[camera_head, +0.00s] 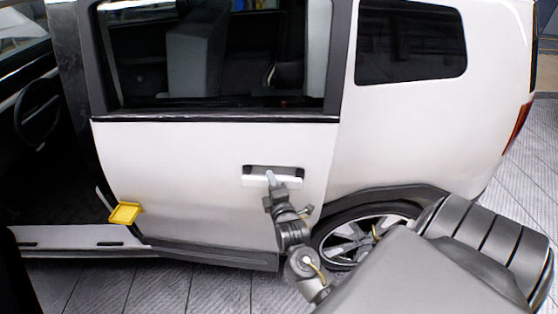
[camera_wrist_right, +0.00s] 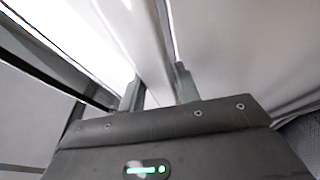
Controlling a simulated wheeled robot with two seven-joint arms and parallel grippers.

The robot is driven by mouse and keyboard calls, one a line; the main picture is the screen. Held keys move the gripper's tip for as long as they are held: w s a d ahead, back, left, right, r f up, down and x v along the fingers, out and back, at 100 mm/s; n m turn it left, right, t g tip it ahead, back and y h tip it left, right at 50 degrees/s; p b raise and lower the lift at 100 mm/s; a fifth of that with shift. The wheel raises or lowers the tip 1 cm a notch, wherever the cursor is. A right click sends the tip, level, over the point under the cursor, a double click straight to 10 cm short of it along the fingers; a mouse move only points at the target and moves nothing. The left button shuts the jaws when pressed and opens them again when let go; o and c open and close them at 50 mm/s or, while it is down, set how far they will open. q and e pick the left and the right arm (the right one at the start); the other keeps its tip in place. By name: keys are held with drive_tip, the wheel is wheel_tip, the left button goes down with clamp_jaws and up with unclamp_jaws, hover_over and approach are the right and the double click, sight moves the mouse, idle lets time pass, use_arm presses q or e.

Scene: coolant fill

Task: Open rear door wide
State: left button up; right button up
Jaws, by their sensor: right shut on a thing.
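The white rear door (camera_head: 190,165) with its dark-framed window fills the middle of the head view. It stands close to the car body; I cannot tell whether its rear edge is slightly ajar. The pale door handle (camera_head: 290,183) sits in a dark recess near the door's rear edge. My right gripper (camera_head: 271,179) is at the handle, shut on it, with the arm reaching up from below. In the right wrist view, the two fingers (camera_wrist_right: 159,90) stand either side of a pale bar, the handle (camera_wrist_right: 150,45). My left gripper is not in view.
The front doorway is open at left, showing the steering wheel (camera_head: 38,118). A yellow block-like piece (camera_head: 125,212) is by the door's lower front corner. Plank-like floor (camera_head: 150,287) lies clear below the sill.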

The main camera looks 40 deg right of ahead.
sight(267, 185)
drive_tip(key=shift+s+a+f+m+h+p, duration=0.1)
drive_tip(key=shift+s+a+m+h+p, duration=0.25)
drive_tip(key=shift+s+a+p, duration=0.7)
drive_tip(key=shift+s+a+b, duration=0.1)
drive_tip(key=shift+a+b, duration=0.2)
drive_tip(key=shift+a, duration=0.05)
drive_tip(key=shift+s, duration=0.1)
